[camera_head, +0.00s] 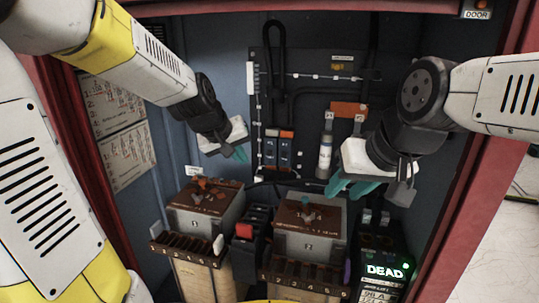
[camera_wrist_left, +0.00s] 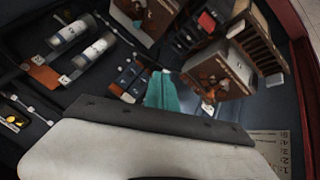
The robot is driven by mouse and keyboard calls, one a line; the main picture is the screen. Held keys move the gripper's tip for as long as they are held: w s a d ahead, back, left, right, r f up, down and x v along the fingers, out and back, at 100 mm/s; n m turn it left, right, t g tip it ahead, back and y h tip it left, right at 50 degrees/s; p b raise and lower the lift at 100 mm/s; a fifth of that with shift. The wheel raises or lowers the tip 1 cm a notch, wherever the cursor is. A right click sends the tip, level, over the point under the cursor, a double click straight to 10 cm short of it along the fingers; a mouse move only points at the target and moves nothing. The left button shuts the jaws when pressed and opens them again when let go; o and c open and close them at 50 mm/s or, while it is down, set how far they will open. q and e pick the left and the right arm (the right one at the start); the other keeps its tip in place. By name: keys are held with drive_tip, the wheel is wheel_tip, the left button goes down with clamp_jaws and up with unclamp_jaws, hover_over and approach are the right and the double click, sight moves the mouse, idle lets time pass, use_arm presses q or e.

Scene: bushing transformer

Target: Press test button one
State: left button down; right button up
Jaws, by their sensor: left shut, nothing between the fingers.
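No test button one can be singled out with certainty; any small button labels are too small to read. A dark device with a lit display reading DEAD (camera_head: 384,271) stands at the lower right of the cabinet in the head view, with a green light on it. My left gripper (camera_head: 238,154) is shut and empty, in the air above the left grey box (camera_head: 205,208). Its teal fingers also show together in the left wrist view (camera_wrist_left: 163,92). My right gripper (camera_head: 350,188) hangs above and left of the DEAD device; its finger gap is unclear.
A second grey box (camera_head: 311,226) with a rusty top stands right of the first. A dark block with a red part (camera_head: 249,232) sits between them. Red cabinet sides bound the space.

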sight(270, 153)
use_arm(q)
drive_tip(key=w+d+f+n, duration=0.2)
drive_tip(key=w+f, duration=0.4)
drive_tip(key=w, duration=0.1)
drive_tip(key=w+d+f+n+t, duration=0.1)
drive_tip(key=w+d+f+n, duration=0.1)
drive_tip(key=w+f, duration=0.4)
drive_tip(key=shift+w+n+h, duration=0.4)
drive_tip(key=shift+w, duration=0.6)
drive_tip(key=shift+w+d, duration=0.35)
drive_tip(key=shift+w, duration=1.05)
drive_tip(key=shift+w+d, duration=0.4)
drive_tip(key=shift+w, duration=1.05)
drive_tip(key=shift+w+d, duration=0.35)
drive_tip(key=shift+w, duration=1.05)
drive_tip(key=shift+w, duration=0.1)
drive_tip(key=shift+w+d, duration=0.1)
drive_tip(key=shift+w, duration=0.15)
